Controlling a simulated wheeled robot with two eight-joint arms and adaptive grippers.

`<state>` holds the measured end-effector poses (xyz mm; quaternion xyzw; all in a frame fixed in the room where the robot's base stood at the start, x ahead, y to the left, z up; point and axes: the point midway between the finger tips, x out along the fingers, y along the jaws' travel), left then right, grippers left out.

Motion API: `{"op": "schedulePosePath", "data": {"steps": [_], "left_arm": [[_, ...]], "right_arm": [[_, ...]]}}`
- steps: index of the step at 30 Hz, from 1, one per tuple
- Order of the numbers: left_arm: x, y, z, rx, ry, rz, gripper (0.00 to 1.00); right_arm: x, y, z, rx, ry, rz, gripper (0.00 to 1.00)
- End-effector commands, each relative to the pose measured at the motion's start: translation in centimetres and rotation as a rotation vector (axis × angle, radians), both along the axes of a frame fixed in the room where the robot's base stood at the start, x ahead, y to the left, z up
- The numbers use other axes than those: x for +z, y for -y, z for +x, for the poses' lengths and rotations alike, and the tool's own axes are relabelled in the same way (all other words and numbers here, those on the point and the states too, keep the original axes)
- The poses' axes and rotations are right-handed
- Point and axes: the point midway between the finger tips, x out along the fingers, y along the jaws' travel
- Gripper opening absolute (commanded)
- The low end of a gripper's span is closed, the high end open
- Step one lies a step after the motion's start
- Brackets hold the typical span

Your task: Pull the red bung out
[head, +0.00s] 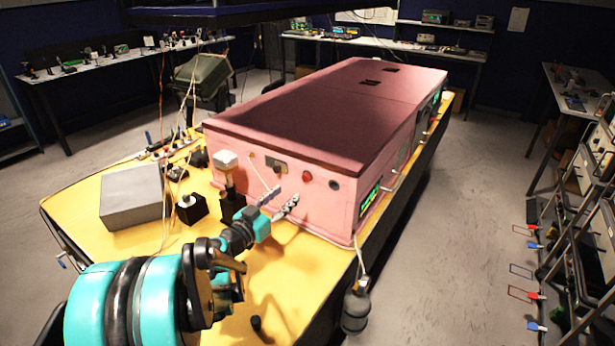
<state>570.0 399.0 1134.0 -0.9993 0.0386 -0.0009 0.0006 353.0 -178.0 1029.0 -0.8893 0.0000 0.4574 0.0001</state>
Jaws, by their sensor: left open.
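The red bung (307,176) is a small round red piece on the front end face of the pink foam enclosure (260,165), just below its dark red lid. My left gripper (280,202) reaches in from the lower left over the yellow table. Its two fingers are apart, with nothing visible between them. The fingertips show below and to the left of the bung, apart from it in the picture. How far they are from the face is hard to tell. My right gripper is out of view.
A dark round port (334,184) sits right of the bung. On the yellow table (85,205), a grey box (133,195), black blocks and loose cables lie left of my arm. A dark bottle-like object (355,312) hangs at the table's right edge. Green displays line the enclosure's right side.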

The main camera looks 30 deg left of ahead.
Motion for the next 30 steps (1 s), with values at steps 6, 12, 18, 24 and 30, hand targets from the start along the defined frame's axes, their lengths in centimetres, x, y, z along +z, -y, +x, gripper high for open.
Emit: {"op": "schedulePosePath", "data": {"steps": [6, 12, 18, 24, 30], "left_arm": [[0.0, 0.1, 0.5, -0.001, -0.001, -0.001, 0.44], [0.0, 0.3, 2.8, -0.003, -0.001, -0.001, 0.44], [0.0, 0.6, 5.7, -0.004, -0.001, -0.001, 0.44], [0.0, 0.7, 7.9, -0.003, -0.001, -0.001, 0.44], [0.0, 0.7, 8.9, -0.001, -0.001, -0.001, 0.44]], "right_arm": [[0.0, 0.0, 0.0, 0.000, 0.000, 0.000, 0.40], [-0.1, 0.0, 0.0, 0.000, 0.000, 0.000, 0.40], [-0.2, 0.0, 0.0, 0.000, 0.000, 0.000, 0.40], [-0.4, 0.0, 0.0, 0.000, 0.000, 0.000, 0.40], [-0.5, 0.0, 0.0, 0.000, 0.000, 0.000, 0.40]]}}
